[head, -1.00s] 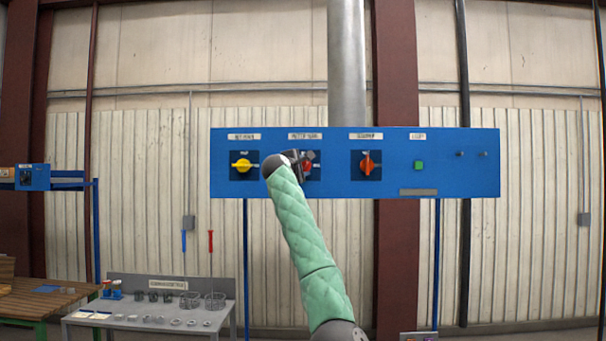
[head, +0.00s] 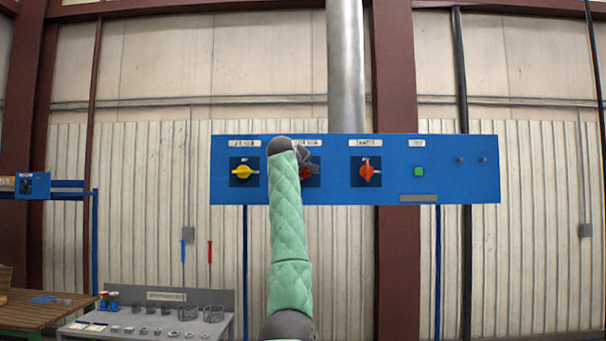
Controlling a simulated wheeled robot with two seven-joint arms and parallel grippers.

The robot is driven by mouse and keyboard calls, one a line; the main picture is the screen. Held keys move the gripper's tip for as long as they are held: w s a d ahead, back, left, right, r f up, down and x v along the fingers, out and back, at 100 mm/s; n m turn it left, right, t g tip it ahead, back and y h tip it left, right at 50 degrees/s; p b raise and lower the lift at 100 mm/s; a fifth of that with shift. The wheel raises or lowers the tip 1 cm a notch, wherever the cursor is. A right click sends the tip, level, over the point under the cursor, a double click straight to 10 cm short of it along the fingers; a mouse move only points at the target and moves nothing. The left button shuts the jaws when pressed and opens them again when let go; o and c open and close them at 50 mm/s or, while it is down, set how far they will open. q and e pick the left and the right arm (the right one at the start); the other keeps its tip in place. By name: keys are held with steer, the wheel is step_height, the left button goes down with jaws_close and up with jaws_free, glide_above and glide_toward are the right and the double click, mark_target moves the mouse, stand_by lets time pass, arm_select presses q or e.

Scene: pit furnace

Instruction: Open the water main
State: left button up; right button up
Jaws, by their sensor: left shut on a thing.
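A blue control panel (head: 380,189) has three rotary switches in a row, each under a small label too blurred to read surely. The middle switch, a red knob (head: 309,173) on a dark blue plate, is partly hidden behind my left arm and gripper. My left gripper (head: 304,160) is at this knob and shut on it. The fingertips and the knob's exact angle are hidden. The yellow knob (head: 242,172) to the left lies horizontal. The orange-red knob (head: 367,172) to the right stands about upright. My right gripper is not in view.
A green square button (head: 419,171) and two small dark knobs sit on the panel's right part. A grey bench (head: 230,325) with small metal parts and baskets stands low left, beside a wooden table (head: 45,312). A grey pipe (head: 346,65) rises behind the panel.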

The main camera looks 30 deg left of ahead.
arm_select(q)
steer(key=shift+f+m+g, duration=0.15)
steer(key=shift+m+g, duration=0.15)
steer(key=shift+m, duration=0.2)
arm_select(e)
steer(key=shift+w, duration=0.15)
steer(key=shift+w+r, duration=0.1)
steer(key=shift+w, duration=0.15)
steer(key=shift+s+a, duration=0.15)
arm_select(q)
steer(key=o, duration=1)
steer(key=shift+c, duration=0.2)
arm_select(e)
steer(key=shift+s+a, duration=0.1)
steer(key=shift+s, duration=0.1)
